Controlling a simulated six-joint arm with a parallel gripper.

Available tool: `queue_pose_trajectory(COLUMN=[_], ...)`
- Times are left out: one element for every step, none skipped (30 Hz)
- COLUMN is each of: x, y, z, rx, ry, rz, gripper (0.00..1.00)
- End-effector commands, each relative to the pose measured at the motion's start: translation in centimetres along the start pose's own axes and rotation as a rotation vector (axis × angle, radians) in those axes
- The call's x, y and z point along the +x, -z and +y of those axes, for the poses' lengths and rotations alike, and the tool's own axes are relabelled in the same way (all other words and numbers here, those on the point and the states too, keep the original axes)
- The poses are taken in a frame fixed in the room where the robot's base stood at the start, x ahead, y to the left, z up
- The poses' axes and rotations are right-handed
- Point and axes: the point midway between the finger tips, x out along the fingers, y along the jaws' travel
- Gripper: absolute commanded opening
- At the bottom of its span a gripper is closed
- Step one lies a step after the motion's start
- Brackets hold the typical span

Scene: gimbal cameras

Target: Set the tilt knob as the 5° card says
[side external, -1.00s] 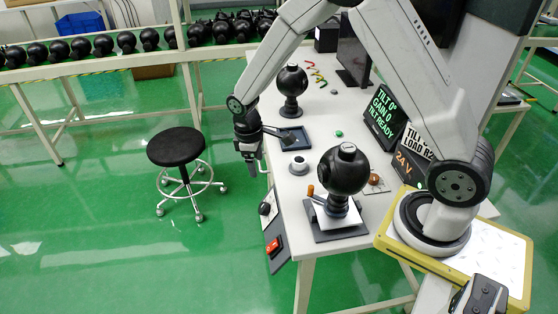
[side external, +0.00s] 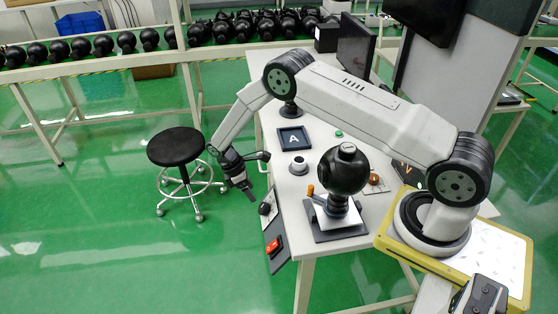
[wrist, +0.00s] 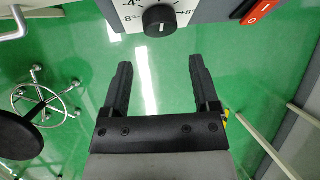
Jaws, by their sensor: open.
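The tilt knob (wrist: 159,20) is black and round, at the top edge of the wrist view, on a white scale plate (wrist: 140,8) marked -8, -4 and +8. The top of the scale is cut off, and I cannot tell its exact setting. In the side view the knob (side external: 265,208) is on the panel at the table's front left edge. My gripper (wrist: 157,70) is open and empty, its fingers pointing toward the knob but apart from it. In the side view my gripper (side external: 250,192) hangs just beyond the table edge, beside the panel.
A red switch (side external: 274,245) sits on the same panel, also at top right in the wrist view (wrist: 257,10). A black ball-shaped camera (side external: 343,172) stands on the table, with a tray marked A (side external: 294,138) behind. A stool (side external: 177,148) is left of my gripper.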

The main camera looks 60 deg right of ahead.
Motion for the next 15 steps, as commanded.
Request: queue_pose_trajectory(x=[0.1,0.1,0.1,0.1,0.1,0.2,0.2,0.3,0.5,0.6,0.8,1.1,1.4,1.7,2.1], y=[0.0,0.0,0.0,0.0,0.0,0.0,0.0,0.0,0.0,0.0,0.0,0.0,0.0,0.0,0.0], z=[0.0,0.0,0.0,0.0,0.0,0.0,0.0,0.0,0.0,0.0,0.0,0.0,0.0,0.0,0.0], rx=[-0.002,-0.002,-0.002,-0.002,-0.002,-0.002,-0.002,-0.002,-0.002,-0.002,-0.002,-0.002,-0.002,-0.002,-0.002], ry=[0.0,0.0,0.0,0.0,0.0,0.0,0.001,0.001,0.001,0.001,0.001,0.001,0.001,0.001,0.001], rz=[-0.001,-0.002,-0.002,-0.002,-0.002,-0.002,-0.002,-0.002,-0.002,-0.002,-0.002,-0.002,-0.002,-0.002,-0.002], gripper=[0.78,0.78,0.78,0.78,0.78,0.78,0.78,0.78,0.78,0.78,0.78,0.78,0.78,0.78,0.78])
